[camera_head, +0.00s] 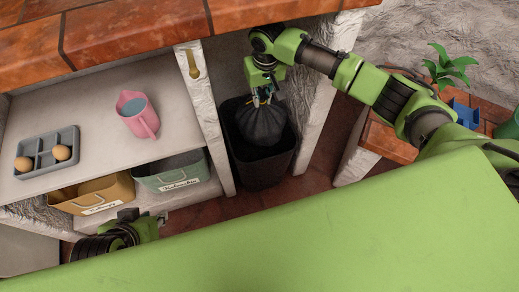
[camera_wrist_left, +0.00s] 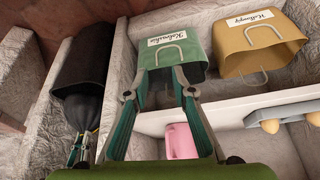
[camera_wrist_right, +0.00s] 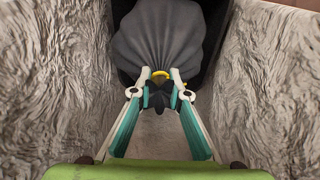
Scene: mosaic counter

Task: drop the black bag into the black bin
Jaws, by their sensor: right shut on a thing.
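The black bag (camera_head: 262,126) is gathered at its neck with a yellow tie (camera_wrist_right: 160,73). My right gripper (camera_head: 263,97) is shut on the neck, with the bag hanging below it. In the head view the bag overlaps the mouth of the black bin (camera_head: 262,172), which stands on the floor in the gap between the counter walls. The bag also shows at the bin's mouth in the left wrist view (camera_wrist_left: 84,112). How deep it sits is hard to tell. My left gripper (camera_wrist_left: 161,72) is open and empty in front of the green basket.
The green basket (camera_head: 171,176) and yellow basket (camera_head: 93,198) stand on the lower shelf. Above are a pink pitcher (camera_head: 139,116) and a grey tray (camera_head: 44,146) with eggs. A white wall edge (camera_head: 206,115) borders the bin's left side. A plant (camera_head: 450,66) stands at right.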

